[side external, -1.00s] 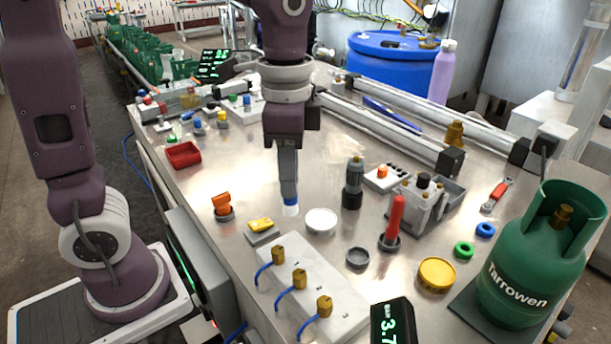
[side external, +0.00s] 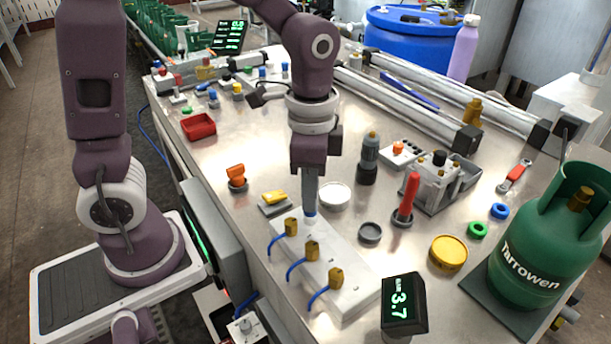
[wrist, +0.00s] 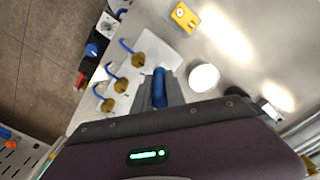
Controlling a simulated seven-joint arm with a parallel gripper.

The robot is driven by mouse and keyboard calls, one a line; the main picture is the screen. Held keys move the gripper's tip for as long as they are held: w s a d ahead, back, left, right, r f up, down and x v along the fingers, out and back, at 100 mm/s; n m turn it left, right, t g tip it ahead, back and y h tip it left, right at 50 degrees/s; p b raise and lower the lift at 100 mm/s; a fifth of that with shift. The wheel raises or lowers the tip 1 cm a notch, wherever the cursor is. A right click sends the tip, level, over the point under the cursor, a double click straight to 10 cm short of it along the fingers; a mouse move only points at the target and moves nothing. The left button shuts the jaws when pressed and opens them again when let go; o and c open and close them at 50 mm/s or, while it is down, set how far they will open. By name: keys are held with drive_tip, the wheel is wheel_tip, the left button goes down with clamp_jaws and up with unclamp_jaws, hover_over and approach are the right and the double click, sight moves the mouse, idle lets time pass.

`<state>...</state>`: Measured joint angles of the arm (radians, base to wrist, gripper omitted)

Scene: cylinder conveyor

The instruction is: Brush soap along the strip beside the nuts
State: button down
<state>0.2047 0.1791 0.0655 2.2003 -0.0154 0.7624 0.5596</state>
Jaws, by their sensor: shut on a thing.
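My gripper (side external: 309,195) is shut on a brush with a blue part (side external: 310,214), pointing down; the blue part also shows between the fingers in the wrist view (wrist: 159,88). The brush tip is at the far end of the white block (side external: 349,292), just right of the farthest brass nut (side external: 291,227). Contact with the block is hard to tell. The middle nut (side external: 312,251) and nearest nut (side external: 336,278) stand in line along the block, each with a blue hose. A round white dish (side external: 335,195), perhaps the soap, stands right of the gripper.
A yellow item on a grey pad (side external: 275,200) and an orange-topped piece (side external: 237,176) stand left of the gripper. A grey ring (side external: 370,233), a red-handled tool (side external: 408,195) and a yellow lid (side external: 448,252) stand to the right. A display (side external: 403,303) is near the front edge.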

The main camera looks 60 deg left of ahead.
drive_tip(key=shift+d, duration=7.25)
drive_tip(key=shift+a, duration=8)
wheel_tip(320, 180, up, 8)
drive_tip(key=shift+r, duration=0.1)
